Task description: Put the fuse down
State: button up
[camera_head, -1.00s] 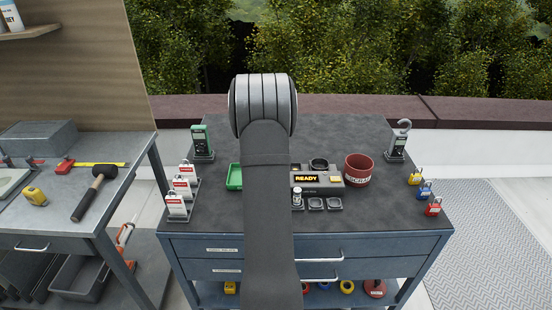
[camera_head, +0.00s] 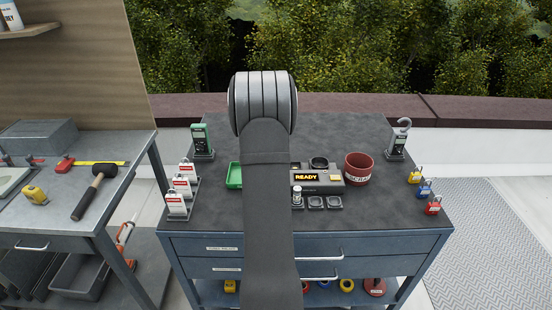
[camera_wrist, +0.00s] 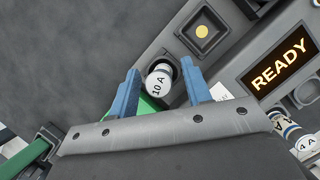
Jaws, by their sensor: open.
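In the wrist view, a white fuse (camera_wrist: 159,82) marked 10 A is between the two blue fingers of my gripper (camera_wrist: 160,67). The fingers are open, with a gap showing on each side of the fuse. A dark round opening shows around the fuse's upper end, on the grey unit; I cannot tell how deep the fuse sits in it. In the head view my arm hides the gripper and this fuse. The grey tester (camera_head: 330,188) reads READY, and its display (camera_wrist: 279,75) also shows in the wrist view.
A green tray (camera_head: 233,176) is partly behind my arm. A red SCRAP cup (camera_head: 358,170) stands right of the tester. A small holder (camera_head: 333,203) in front has a fuse (camera_head: 297,196) at its left. Padlocks (camera_head: 424,188) and tags (camera_head: 182,187) stand at the sides.

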jog(key=v, duration=1.1)
jog(key=shift+s+r, duration=0.2)
jog(key=shift+r, duration=0.1)
jog(key=shift+a+f, duration=0.1)
jog(key=shift+a, duration=0.05)
jog(key=x, duration=1.2)
jog(key=shift+w+f, duration=0.1)
jog(key=shift+f, duration=0.25)
notch_tip(320, 180, up, 2)
jog(key=shift+r, duration=0.65)
